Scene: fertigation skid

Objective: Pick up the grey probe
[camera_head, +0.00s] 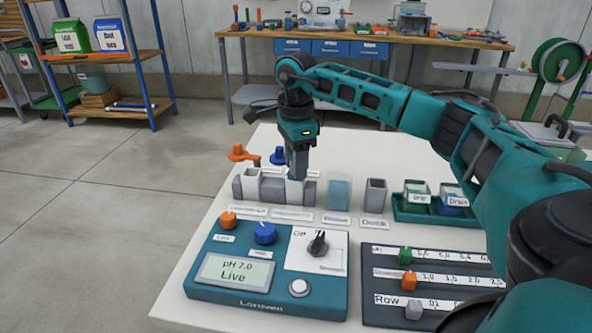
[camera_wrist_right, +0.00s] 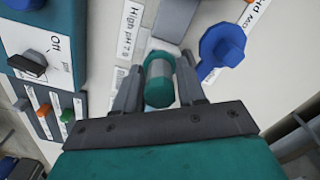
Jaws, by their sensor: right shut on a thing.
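My right gripper (camera_head: 297,172) reaches down over a row of grey holders (camera_head: 250,187) at the back of the white table. In the right wrist view, its two fingers (camera_wrist_right: 160,88) are closed on the sides of the grey probe (camera_wrist_right: 159,72), which shows a teal end and a pale grey middle. In the head view the probe is mostly hidden by the fingers. I cannot tell whether its lower end is still inside a holder. The grey dock (camera_head: 375,196), labelled Dock, stands to the right and looks empty. My left gripper is not in view.
A light blue rinse cup (camera_head: 338,191) stands between the holders and the dock. Orange (camera_head: 240,153) and blue (camera_head: 278,156) knobbed pieces are behind the holders. A green tray (camera_head: 400,211) holds two labelled boxes. A teal pH console (camera_head: 210,300) and a dark slider board (camera_head: 385,312) lie in front.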

